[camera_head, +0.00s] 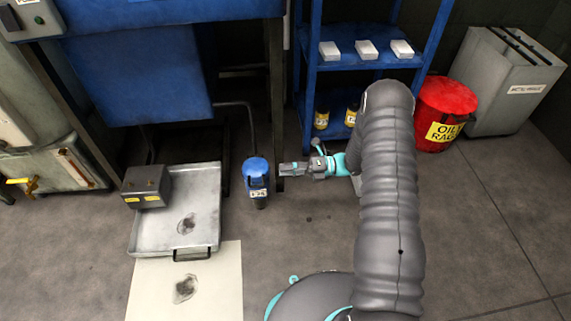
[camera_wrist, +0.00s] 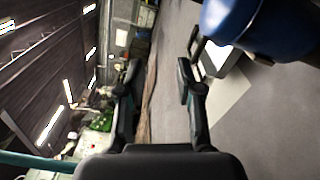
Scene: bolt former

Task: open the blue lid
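A blue lid (camera_head: 256,168) tops a small upright container with a white label, standing on the floor right of the metal tray. In the wrist view, a blue rounded body (camera_wrist: 250,22), apparently the same item, fills the upper right corner and is cut off by the frame edge. My gripper (camera_head: 284,169) is just right of the blue lid, at about its height, pointing left towards it. In the wrist view my gripper (camera_wrist: 158,72) has its two fingers apart with nothing between them. The blue body lies beyond and right of the right finger, apparently not touching it.
A grey metal tray (camera_head: 150,237) with a dark stain and a small grey box (camera_head: 147,187) lies left. A pale sheet (camera_head: 215,290) lies in front. A blue shelf (camera_head: 340,62) and red bin (camera_head: 443,112) stand behind and right.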

